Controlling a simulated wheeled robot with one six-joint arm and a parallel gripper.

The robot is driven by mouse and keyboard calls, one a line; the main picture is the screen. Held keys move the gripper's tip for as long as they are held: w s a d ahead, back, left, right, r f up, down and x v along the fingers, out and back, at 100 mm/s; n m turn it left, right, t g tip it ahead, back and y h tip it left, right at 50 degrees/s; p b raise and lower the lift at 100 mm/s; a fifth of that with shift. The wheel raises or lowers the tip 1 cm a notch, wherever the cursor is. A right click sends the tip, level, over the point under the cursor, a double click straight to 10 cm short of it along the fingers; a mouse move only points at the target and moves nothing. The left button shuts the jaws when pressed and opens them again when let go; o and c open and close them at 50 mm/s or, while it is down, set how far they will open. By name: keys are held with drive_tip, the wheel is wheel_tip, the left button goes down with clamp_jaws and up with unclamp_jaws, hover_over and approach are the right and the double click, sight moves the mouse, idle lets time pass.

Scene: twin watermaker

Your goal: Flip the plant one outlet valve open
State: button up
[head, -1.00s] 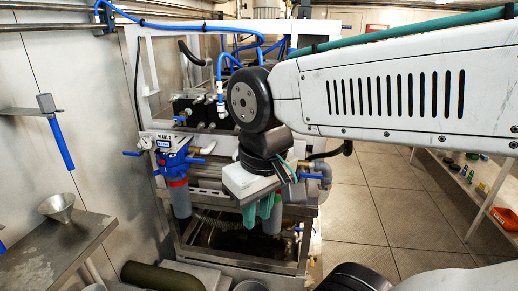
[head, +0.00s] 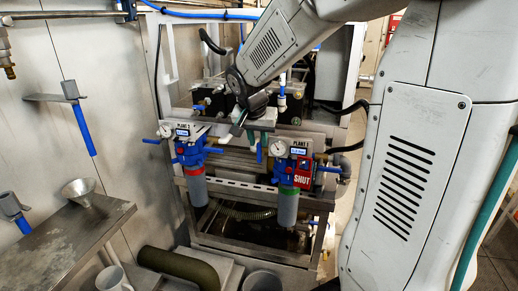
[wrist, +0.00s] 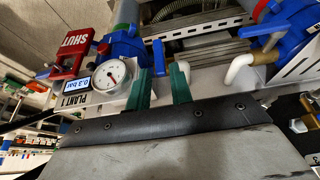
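The plant 1 unit (head: 290,168), with a blue body and a grey filter bowl, is right of centre in the head view. It bears a white gauge (wrist: 110,74), a display reading about 0.3 bar and a red SHUT tag (wrist: 71,52). A blue lever (head: 259,153) hangs upright left of the gauge; it also shows in the wrist view (wrist: 158,56). I cannot tell whether it is the outlet valve. My gripper (head: 256,138) is just above it. In the wrist view my gripper's green fingers (wrist: 161,82) are apart, with the lever showing beyond the gap; contact is unclear.
A similar blue unit (head: 190,150) with a red ring stands to the left. White pipes (wrist: 240,68) and another blue handle (wrist: 262,56) lie close right of the fingers in the wrist view. A metal bench (head: 70,245) with a funnel (head: 77,188) is at the left.

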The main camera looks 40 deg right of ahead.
sight(258, 145)
drive_tip(key=shift+x, duration=2.2)
clamp_jaws()
drive_tip(key=shift+w+a, duration=0.1)
drive_tip(key=shift+w+a+f+n+g+h, duration=0.2)
drive_tip(key=shift+w+a+n+g+h, duration=0.15)
drive_tip(key=shift+g+h, duration=0.65)
drive_tip(key=shift+w+a+f+n+g+h, duration=0.15)
drive_tip(key=shift+w+a+n+g+h, duration=0.15)
drive_tip(key=shift+g+h, duration=0.75)
drive_tip(key=shift+w+a+f+n+g+h, duration=0.25)
drive_tip(key=shift+w+g+h, duration=0.15)
drive_tip(key=shift+g+h, duration=0.6)
drive_tip(key=shift+g, duration=0.25)
unclamp_jaws()
